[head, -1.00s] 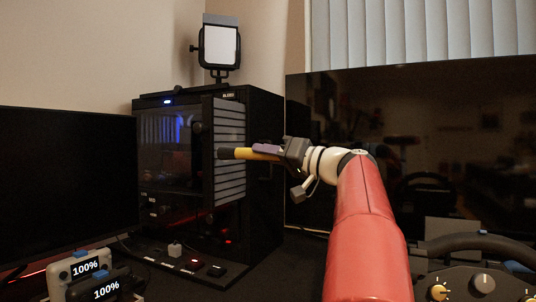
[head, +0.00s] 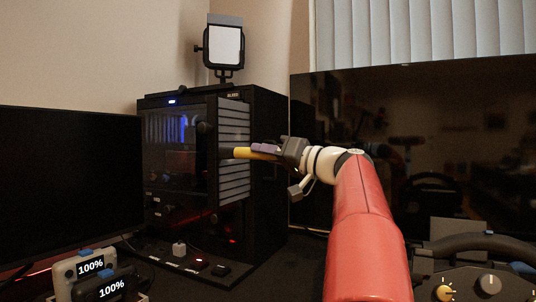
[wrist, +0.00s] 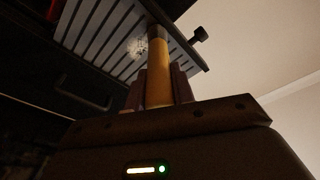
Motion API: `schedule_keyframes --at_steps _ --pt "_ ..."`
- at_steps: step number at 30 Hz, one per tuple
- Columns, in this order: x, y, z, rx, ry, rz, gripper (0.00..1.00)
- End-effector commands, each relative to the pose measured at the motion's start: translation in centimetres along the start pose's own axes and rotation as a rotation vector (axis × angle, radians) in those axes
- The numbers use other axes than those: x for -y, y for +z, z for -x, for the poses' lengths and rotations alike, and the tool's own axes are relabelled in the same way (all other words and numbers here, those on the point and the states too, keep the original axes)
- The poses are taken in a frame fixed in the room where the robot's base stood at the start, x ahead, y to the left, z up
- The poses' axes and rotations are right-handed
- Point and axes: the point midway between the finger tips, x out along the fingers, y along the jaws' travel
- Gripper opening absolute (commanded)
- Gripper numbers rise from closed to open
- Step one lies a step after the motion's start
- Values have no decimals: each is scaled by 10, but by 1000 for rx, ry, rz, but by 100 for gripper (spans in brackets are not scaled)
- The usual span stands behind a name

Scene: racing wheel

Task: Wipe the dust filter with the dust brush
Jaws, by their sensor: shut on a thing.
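The dust filter (head: 234,118) is an upright slatted grey panel on the front of a black computer tower. My gripper (head: 268,150) is shut on the dust brush (head: 243,153), a yellow handle with a dark head pointing left across the filter. The brush head overlaps the slats in the head view; whether it touches them is unclear. In the wrist view the yellow handle (wrist: 158,75) rises from between the fingers (wrist: 158,92). Its dark end lies against the slatted filter (wrist: 100,38), beside a pale dusty patch (wrist: 137,46).
The black tower (head: 265,140) stands between a dark monitor (head: 70,190) at left and a large dark screen (head: 420,150) at right. A light panel (head: 224,46) stands on top. Small devices (head: 90,270) sit front left; a steering wheel (head: 475,245) is at lower right.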

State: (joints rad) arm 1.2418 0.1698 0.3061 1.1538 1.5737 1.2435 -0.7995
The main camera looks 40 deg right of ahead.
Motion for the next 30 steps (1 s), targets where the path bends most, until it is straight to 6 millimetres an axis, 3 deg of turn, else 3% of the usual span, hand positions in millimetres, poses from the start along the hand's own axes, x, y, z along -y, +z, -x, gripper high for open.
schedule_keyframes --at_steps 12,30 --pt "-2 -1 -5 -1 0 0 2" --pt "-36 -22 -6 -1 0 -2 2"
